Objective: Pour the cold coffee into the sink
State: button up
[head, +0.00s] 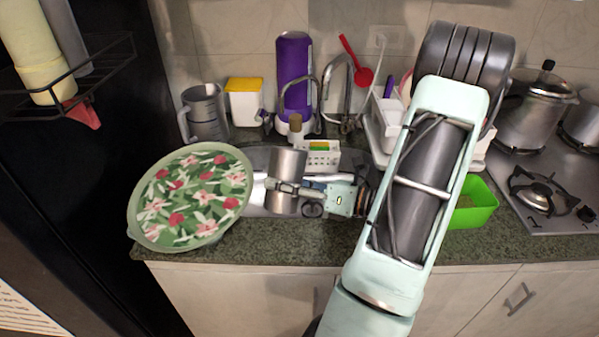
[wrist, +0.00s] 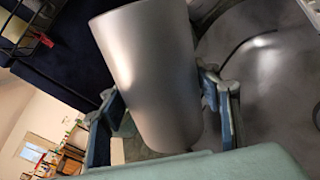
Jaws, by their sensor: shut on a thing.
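A grey metal cup (head: 287,180) is held by my gripper (head: 287,187) over the sink (head: 254,160) in the head view. The cup is close to upright there, and its contents cannot be seen. In the wrist view the cup (wrist: 150,75) fills the middle, between the two fingers of my gripper (wrist: 160,115), which is shut on its sides. The sink bowl (wrist: 265,70) shows at the right of the wrist view. In the head view the cup and my gripper hide part of the sink. No coffee is visible.
A floral tray (head: 192,196) lies on the counter left of the sink. Behind are a measuring jug (head: 205,112), a purple water filter (head: 294,75), a faucet (head: 347,90) and a small white basket (head: 320,158). A green container (head: 474,205) and a stove (head: 552,190) are at the right.

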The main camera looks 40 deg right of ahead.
jog(key=shift+w+d+f+m, duration=0.1)
jog(key=shift+w+f+m, duration=0.1)
jog(key=shift+m, duration=0.1)
jog(key=shift+s+r+p, duration=0.1)
jog(key=shift+r+p, duration=0.1)
jog(key=shift+p, duration=0.15)
jog(key=shift+r+m+p, duration=0.5)
jog(key=shift+m+p, duration=0.2)
jog(key=shift+p, duration=0.15)
jog(key=shift+f+m+g+p, duration=0.25)
jog(key=shift+m+p, duration=0.3)
jog(key=shift+m, duration=0.55)
dwell(0.4)
jog(key=shift+f+m+g+y+p, duration=0.1)
jog(key=shift+m+g+y+p, duration=0.3)
jog(key=shift+m, duration=0.9)
dwell(1.2)
jog(key=shift+w+d+f+m+p, duration=0.5)
jog(key=shift+d+f+m+p, duration=0.15)
jog(key=shift+f+p, duration=0.25)
dwell(0.8)
jog(key=shift+d+r+m+p, duration=0.1)
jog(key=shift+r+m+p, duration=0.4)
jog(key=shift+p, duration=0.45)
